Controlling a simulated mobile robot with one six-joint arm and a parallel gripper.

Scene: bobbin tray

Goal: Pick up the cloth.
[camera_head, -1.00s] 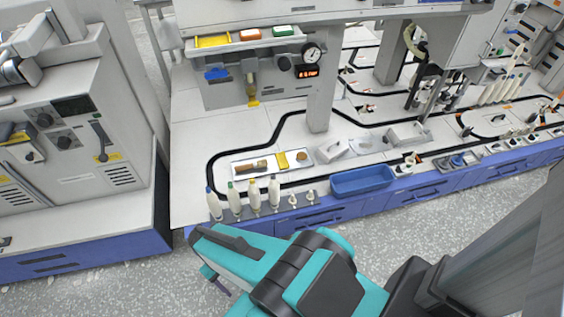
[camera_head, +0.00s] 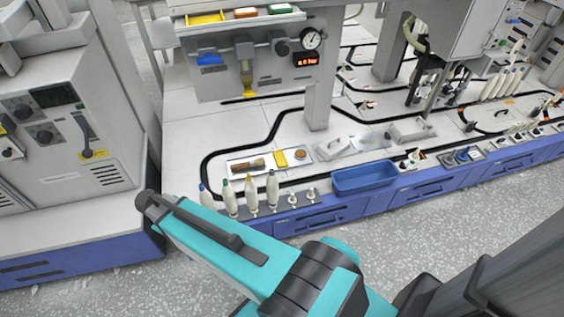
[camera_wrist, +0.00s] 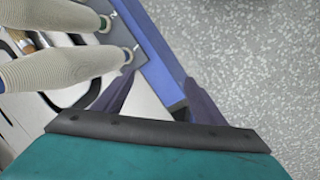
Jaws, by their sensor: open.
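A small flat yellow piece (camera_head: 281,158), which may be the cloth, lies in a shallow white tray (camera_head: 240,170) on the bench in the head view. I cannot tell its material. In the wrist view my gripper (camera_wrist: 158,100) shows two dark fingers spread apart with nothing between them. It is above the bench's front edge, beside two large cream bobbins (camera_wrist: 65,68). The yellow piece is not clearly visible in the wrist view. In the head view my arm hides the fingers.
Several upright bobbins (camera_head: 250,193) stand along the front edge, between my arm and the tray. A blue bin (camera_head: 364,178) is to their right. A panel with a gauge (camera_head: 311,39) overhangs behind. A grey machine (camera_head: 60,130) stands left; speckled floor is free in front.

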